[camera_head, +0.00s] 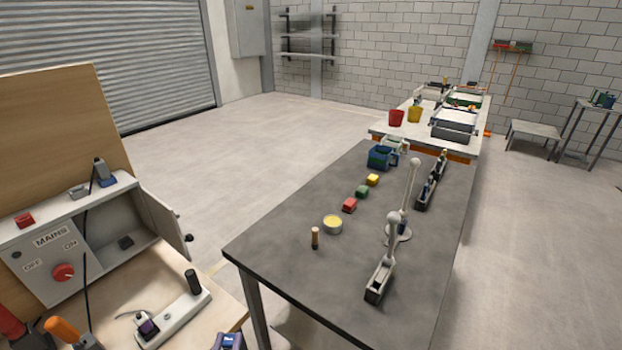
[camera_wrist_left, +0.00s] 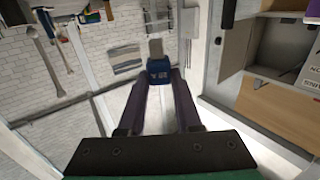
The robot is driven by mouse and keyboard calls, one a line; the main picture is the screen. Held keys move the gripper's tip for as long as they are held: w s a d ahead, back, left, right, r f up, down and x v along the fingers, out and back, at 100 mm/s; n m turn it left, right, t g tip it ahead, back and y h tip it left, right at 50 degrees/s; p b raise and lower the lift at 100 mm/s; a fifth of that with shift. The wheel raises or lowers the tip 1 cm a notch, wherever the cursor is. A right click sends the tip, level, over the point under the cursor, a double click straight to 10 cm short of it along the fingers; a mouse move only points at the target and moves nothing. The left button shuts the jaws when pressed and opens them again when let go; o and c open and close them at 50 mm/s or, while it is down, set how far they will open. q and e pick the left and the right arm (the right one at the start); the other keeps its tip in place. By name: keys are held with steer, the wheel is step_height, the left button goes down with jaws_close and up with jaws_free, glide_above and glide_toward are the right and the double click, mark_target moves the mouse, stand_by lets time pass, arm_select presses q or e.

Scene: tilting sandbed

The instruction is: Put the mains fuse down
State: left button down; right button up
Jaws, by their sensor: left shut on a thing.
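In the left wrist view, the two dark purple fingers of my left gripper (camera_wrist_left: 160,78) are shut on the mains fuse (camera_wrist_left: 158,67), a small blue block with pale lettering and a grey tab above it. The fuse is at the fingertips, and its far side is hidden. The mains box (camera_head: 28,250) stands at the left, marked MAINS, OFF and ON, with a red round knob (camera_head: 63,272) and an open compartment. My right gripper is not in view.
A white power strip (camera_head: 178,318) lies on the wooden bench in front of the box. The box's open door (camera_head: 160,222) sticks out to the right. A dark table (camera_head: 290,265) holds a yellow-topped tin (camera_head: 332,224), coloured blocks and levers; its front left part is clear.

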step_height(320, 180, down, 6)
steer(key=b, duration=0.5)
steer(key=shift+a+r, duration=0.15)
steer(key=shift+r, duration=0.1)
